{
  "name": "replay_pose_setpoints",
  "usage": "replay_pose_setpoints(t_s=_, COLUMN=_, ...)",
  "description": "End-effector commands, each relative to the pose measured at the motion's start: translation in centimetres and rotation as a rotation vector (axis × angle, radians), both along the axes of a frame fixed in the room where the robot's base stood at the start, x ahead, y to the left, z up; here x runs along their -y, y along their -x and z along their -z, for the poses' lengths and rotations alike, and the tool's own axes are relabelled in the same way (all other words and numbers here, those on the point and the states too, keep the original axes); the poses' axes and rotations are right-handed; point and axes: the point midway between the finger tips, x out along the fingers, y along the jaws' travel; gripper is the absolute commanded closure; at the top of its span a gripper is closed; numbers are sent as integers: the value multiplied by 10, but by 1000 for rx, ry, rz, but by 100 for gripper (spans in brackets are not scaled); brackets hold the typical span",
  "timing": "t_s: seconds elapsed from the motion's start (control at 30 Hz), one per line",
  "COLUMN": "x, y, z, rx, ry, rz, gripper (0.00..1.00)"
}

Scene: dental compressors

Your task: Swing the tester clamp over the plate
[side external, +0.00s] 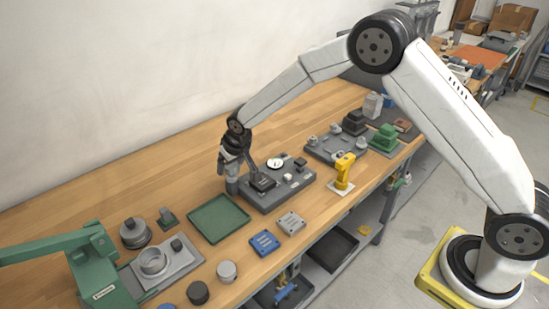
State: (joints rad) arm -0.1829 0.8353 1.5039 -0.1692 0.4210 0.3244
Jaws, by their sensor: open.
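The tester appears to be the dark grey base (292,194) at mid-bench, with a round white dial (274,163) on it. A dark block on its left part (262,182) may be the clamp; its pose is unclear at this size. A light grey plate (291,222) and a blue plate (264,241) lie on the bench in front of the tester; I cannot tell whether another plate lies under the dark block. My gripper (233,187) points down at the tester's left end, open. Contact with the tester cannot be made out.
A green tray (218,219) lies left of the tester. A yellow tool (344,172) stands upright to its right, near a grey fixture board (333,148). A green press (100,270) and a grey fixture (168,265) fill the front left. The wooden bench behind is clear.

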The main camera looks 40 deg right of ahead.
Motion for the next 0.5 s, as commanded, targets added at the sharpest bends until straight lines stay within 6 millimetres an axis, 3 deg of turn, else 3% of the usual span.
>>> replay_pose_setpoints(t_s=0.37, x=0, y=-1, z=4, rx=0, ry=0, rz=0, gripper=16)
replay_pose_setpoints(t_s=0.5, x=0, y=-1, z=4, rx=0, ry=0, rz=0, gripper=58)
